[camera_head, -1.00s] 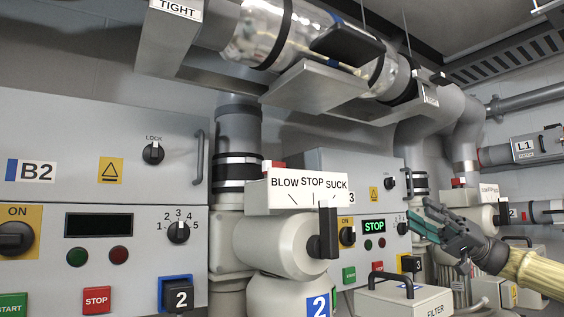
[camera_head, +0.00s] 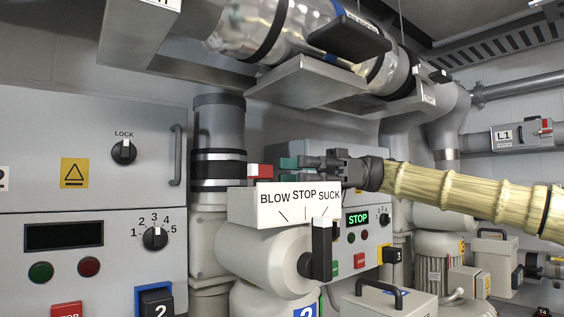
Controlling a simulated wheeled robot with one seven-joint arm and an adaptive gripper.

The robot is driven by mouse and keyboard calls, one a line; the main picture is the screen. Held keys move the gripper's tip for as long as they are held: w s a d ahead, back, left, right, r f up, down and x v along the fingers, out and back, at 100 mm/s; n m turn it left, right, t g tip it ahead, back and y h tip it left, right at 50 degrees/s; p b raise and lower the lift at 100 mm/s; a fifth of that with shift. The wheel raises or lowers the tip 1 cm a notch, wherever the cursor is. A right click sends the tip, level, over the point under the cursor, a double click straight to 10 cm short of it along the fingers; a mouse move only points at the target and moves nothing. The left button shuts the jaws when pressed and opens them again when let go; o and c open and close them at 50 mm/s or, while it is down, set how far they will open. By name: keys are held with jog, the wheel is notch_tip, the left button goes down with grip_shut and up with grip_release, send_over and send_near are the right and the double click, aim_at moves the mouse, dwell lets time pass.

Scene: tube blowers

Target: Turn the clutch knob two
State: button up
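I can read no label saying clutch. The blower marked 2 carries a black bar knob (camera_head: 322,250), upright beneath a white BLOW STOP SUCK plate (camera_head: 285,208), near the SUCK mark. A blue-framed black block marked 2 (camera_head: 155,300) sits on the left cabinet. My gripper (camera_head: 288,168) is behind and above the plate, its teal fingertips pointing left toward a red block (camera_head: 260,171). The fingers are seen side-on and partly hidden by the plate, so their opening is unclear. Whether they touch the red block cannot be told. My gripper is apart from the black bar knob.
The left cabinet has a LOCK knob (camera_head: 124,152), a numbered selector knob (camera_head: 155,238) and a grey handle (camera_head: 177,155). A display reading STOP (camera_head: 358,219) is on the panel behind. A clear tube (camera_head: 270,35) runs overhead. A box with a black handle (camera_head: 378,290) stands low in front.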

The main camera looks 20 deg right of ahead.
aim_at(271, 170)
jog(key=p+x, duration=0.1)
jog(key=x, duration=0.2)
jog(key=p+x, duration=0.1)
jog(key=x, duration=0.2)
jog(key=p+x, duration=0.1)
jog(key=x, duration=0.2)
jog(key=shift+w+a, duration=0.2)
jog(key=shift+w, duration=0.1)
jog(key=shift+w+d+f, duration=0.1)
jog(key=shift+d, duration=0.75)
jog(key=shift+c, duration=0.6)
jog(key=c, duration=0.6)
jog(key=shift+o, duration=0.2)
